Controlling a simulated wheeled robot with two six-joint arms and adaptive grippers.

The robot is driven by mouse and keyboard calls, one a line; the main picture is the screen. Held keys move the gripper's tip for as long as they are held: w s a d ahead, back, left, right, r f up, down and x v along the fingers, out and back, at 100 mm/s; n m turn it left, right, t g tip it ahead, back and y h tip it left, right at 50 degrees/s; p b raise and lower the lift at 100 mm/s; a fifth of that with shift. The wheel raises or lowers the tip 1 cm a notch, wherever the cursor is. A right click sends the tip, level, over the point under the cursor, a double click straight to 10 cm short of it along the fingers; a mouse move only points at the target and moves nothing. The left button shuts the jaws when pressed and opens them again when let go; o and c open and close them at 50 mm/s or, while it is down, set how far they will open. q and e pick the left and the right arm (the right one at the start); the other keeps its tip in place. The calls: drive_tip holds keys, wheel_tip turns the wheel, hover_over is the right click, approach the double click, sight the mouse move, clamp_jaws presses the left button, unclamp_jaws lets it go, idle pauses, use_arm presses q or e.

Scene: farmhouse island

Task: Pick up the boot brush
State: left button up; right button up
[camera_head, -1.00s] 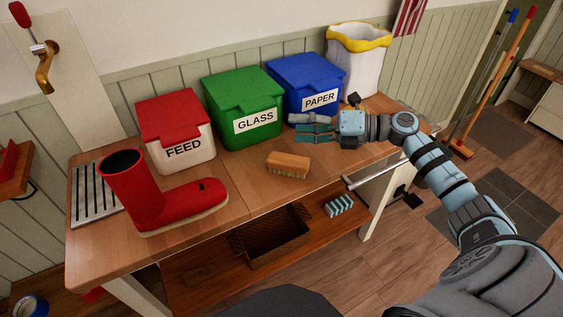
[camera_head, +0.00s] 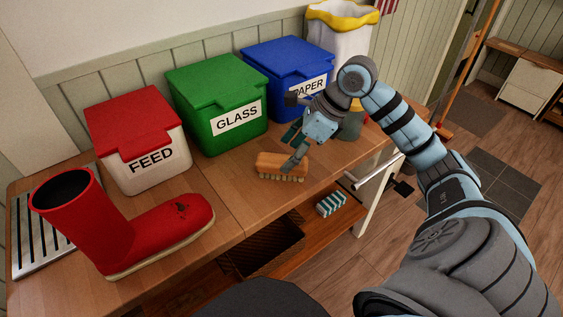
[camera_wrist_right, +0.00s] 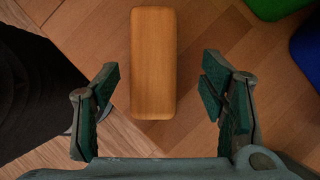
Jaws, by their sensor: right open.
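The boot brush (camera_head: 275,163) has a tan wooden back and bristles below. It lies on the wooden counter in front of the green GLASS bin, right of the red boot. In the wrist view its wooden back (camera_wrist_right: 153,62) lies lengthwise, between the lines of the two fingers and a little ahead of them. My right gripper (camera_head: 292,147) is open above the brush, tilted down, with one finger overlapping it in the head view. The wrist view shows its two fingers (camera_wrist_right: 160,98) wide apart with nothing between the pads. My left gripper is not in view.
FEED (camera_head: 138,150), GLASS (camera_head: 215,105) and PAPER (camera_head: 289,68) bins line the back. A striped sponge (camera_head: 331,203) sits on the lower shelf. The counter's front edge is close to the brush.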

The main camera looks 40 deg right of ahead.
sight(285, 160)
drive_tip(key=x, duration=0.3)
drive_tip(key=shift+s+a+f+b, duration=0.2)
drive_tip(key=shift+a+b, duration=0.1)
drive_tip(key=shift+a, duration=0.05)
drive_tip(key=shift+w+a+f, duration=0.1)
drive_tip(key=shift+w+f, duration=0.05)
drive_tip(key=shift+f, duration=0.15)
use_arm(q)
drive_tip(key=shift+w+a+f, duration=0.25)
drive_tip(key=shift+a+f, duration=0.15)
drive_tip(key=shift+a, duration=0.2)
use_arm(e)
drive_tip(key=shift+f, duration=0.2)
drive_tip(key=c, duration=1.2)
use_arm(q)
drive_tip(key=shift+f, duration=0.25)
use_arm(e)
drive_tip(key=shift+f, duration=0.1)
drive_tip(key=shift+c, duration=0.5)
